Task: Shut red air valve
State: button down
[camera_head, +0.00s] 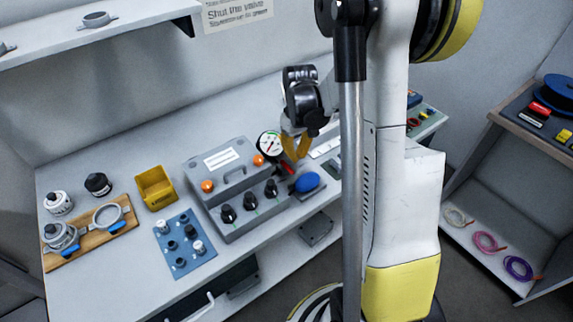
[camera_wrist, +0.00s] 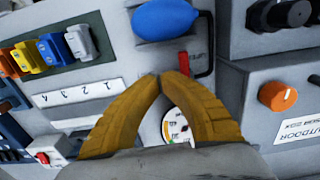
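The red air valve handle (camera_wrist: 183,63) shows just beyond my fingertips in the wrist view, beside a dark bracket. In the head view the red handle (camera_head: 288,168) lies right below my gripper (camera_head: 294,154), near a blue bulb (camera_head: 307,182). My gripper's yellow fingers (camera_wrist: 162,76) curve together and their tips meet or nearly meet. The right tip is at the near end of the handle; whether it touches cannot be told. I see nothing gripped between the tips. A round white gauge (camera_wrist: 178,125) shows between the fingers, partly hidden.
A grey control box (camera_head: 238,190) with orange and black knobs stands left of the valve. The blue bulb (camera_wrist: 165,20) is close beyond the handle. Coloured connectors (camera_wrist: 50,52) sit at left in the wrist view. A yellow bin (camera_head: 155,187) and blue mat (camera_head: 184,244) lie farther left.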

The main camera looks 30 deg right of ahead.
jog(key=shift+w+d, duration=0.1)
jog(key=shift+w, duration=0.2)
jog(key=shift+w+d, duration=0.1)
jog(key=shift+w, duration=0.2)
dwell(0.3)
jog(key=shift+w, duration=0.2)
jog(key=shift+w, duration=0.35)
dwell(0.5)
notch_tip(320, 180, up, 6)
jog(key=p, duration=0.4)
jog(key=shift+a, duration=0.25)
dwell(0.4)
